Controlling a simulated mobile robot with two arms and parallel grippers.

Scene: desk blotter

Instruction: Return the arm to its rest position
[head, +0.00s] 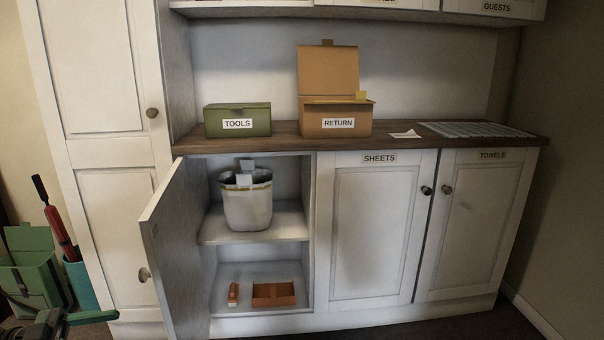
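Part of my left arm and gripper (60,322) shows at the lower left corner, dark and low, cut off by the frame edge. A dark green piece sticks out to the right beside it. I cannot tell whether the gripper is open or shut, or whether it touches that piece. It is well to the left of the open cabinet door (178,250) and below the countertop (400,143). My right gripper is not in view.
A green TOOLS box (237,131) and an open cardboard RETURN box (336,125) stand on the counter. A white bin (247,208) is on the upper shelf, an orange tray (274,294) below. A green bag (30,262) and teal container (77,283) stand at left.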

